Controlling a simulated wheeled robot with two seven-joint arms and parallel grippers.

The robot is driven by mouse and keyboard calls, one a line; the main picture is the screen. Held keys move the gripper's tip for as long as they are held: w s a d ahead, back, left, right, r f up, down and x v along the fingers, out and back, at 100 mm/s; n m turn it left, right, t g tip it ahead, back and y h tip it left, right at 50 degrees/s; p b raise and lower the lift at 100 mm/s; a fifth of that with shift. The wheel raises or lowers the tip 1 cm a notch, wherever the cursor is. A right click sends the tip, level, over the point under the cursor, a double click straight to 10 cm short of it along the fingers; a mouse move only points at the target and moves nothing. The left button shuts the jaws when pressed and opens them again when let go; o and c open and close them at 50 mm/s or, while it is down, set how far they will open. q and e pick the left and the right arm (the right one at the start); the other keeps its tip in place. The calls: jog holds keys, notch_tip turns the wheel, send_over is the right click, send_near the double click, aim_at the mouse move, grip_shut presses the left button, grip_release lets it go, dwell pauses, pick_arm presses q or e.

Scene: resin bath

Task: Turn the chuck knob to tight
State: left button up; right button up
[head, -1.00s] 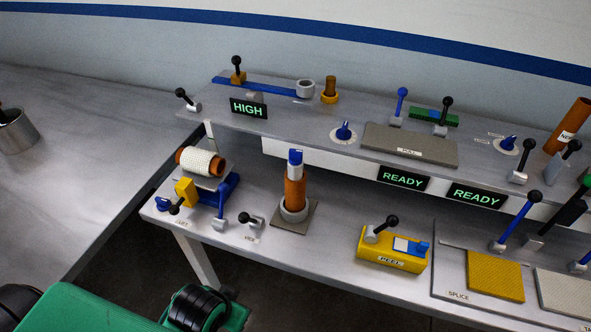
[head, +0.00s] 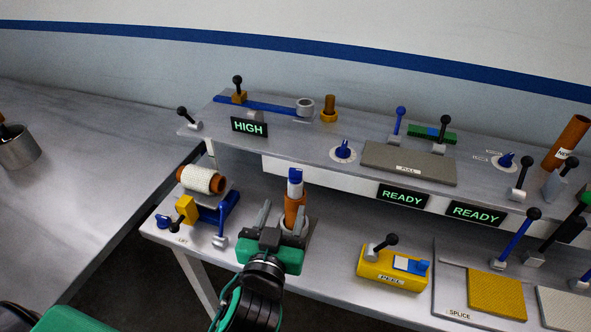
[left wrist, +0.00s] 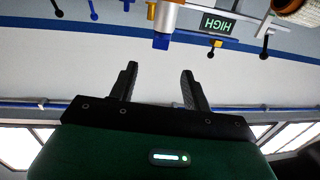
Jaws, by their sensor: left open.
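Several blue knobs are in the head view: one on a round white dial (head: 343,149) on the upper shelf, one further right (head: 507,160), and one at the lower shelf's left end (head: 163,221). Their small labels are not legible, so I cannot tell which is the chuck knob. My left gripper (head: 283,214) is open, in front of an orange post with a blue and silver top (head: 295,185) on the lower shelf. Its two fingers point toward the post. In the left wrist view nothing is between its fingers (left wrist: 159,78). My right gripper is not in view.
A yellow PEEL box (head: 392,270) with a black-knobbed lever is to the right. Signs read HIGH (head: 249,127) and READY (head: 402,195). The bench at left (head: 80,200) is mostly clear.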

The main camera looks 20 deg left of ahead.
aim_at(294, 174)
pick_arm(q)
jog(key=w+p, duration=0.1)
jog(key=w, duration=0.2)
jog(key=w+p, duration=0.1)
jog(key=w, duration=0.3)
jog(key=w+a+p, duration=0.1)
jog(key=w, duration=0.3)
jog(key=shift+w+a, duration=0.15)
jog(key=shift+w, duration=0.5)
jog(key=c, duration=1)
jog(key=shift+r+m+h+p, duration=0.1)
jog(key=shift+m+h+p, duration=0.4)
jog(key=shift+p, duration=0.55)
jog(key=shift+m+h+p, duration=0.6)
jog(key=shift+h+p, duration=0.1)
jog(key=shift+h, duration=0.4)
jog(key=o, duration=1)
